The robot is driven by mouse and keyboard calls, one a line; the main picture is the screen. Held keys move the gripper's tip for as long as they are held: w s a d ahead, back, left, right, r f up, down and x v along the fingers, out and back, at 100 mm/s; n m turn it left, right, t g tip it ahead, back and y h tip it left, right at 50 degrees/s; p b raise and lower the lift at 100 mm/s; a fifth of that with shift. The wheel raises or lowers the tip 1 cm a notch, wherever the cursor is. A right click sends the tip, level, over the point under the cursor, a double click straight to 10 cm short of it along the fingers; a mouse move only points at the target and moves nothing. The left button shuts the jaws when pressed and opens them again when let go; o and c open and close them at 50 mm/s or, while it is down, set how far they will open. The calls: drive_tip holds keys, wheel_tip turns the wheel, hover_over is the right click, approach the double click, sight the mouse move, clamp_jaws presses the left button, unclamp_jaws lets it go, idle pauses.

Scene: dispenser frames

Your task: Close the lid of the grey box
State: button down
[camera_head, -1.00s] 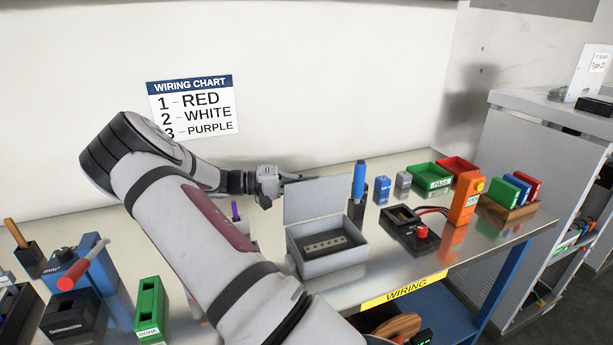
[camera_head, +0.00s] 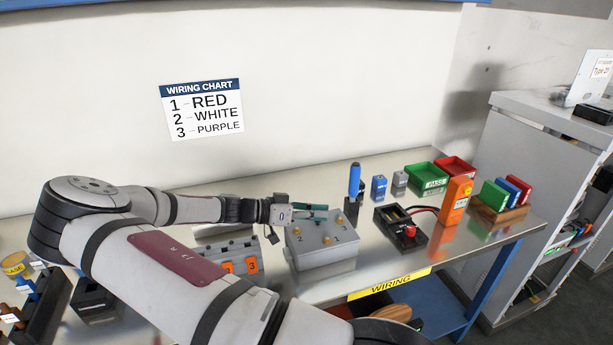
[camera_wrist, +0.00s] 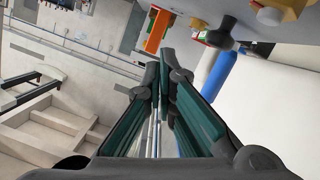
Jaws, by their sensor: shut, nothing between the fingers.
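The grey box (camera_head: 328,259) stands on the bench in front of my arm. Its lid (camera_head: 318,238) now lies flat over the top, and brass-coloured posts and number marks show on it. My gripper (camera_head: 322,211) is at the back edge of the lid, just above it, with its green-padded fingers pointing right. I cannot tell whether the fingers touch the lid. In the wrist view the fingers (camera_wrist: 160,68) are together with nothing held. The inside of the box is hidden by the lid.
A blue-handled tool (camera_head: 354,181) stands upright just right of my gripper. A black tester with a red knob (camera_head: 410,231) and an orange device (camera_head: 457,203) are further right. A grey unit with orange tags (camera_head: 228,255) is left of the box, partly behind my arm.

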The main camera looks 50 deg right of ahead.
sight(321, 238)
drive_tip(key=shift+s+a+f+m+t+p, duration=0.2)
drive_tip(key=shift+s+f+m, duration=0.15)
drive_tip(key=shift+f+m, duration=0.15)
drive_tip(key=shift+s+a+f+m+t+p, duration=0.2)
drive_tip(key=shift+s+f+m, duration=0.15)
drive_tip(key=shift+f+m, duration=0.15)
drive_tip(key=shift+s+a+f+m+t+h, duration=0.1)
drive_tip(key=shift+s+f+m+t+h, duration=0.1)
drive_tip(key=shift+f+m, duration=0.3)
drive_tip(key=shift+s+a+f+m+t+h, duration=0.1)
drive_tip(key=shift+s+f+m+h, duration=0.1)
drive_tip(key=shift+f+m, duration=0.3)
drive_tip(key=shift+w+r, duration=0.1)
drive_tip(key=shift+r, duration=0.15)
drive_tip(key=r, duration=0.2)
drive_tip(key=a+r, duration=0.1)
drive_tip(key=shift+w+r+p, duration=0.25)
drive_tip(key=shift+r+p, duration=0.05)
drive_tip(key=shift+r, duration=0.05)
drive_tip(key=b+v, duration=0.4)
drive_tip(key=v, duration=1.5)
drive_tip(key=shift+d+f, duration=0.1)
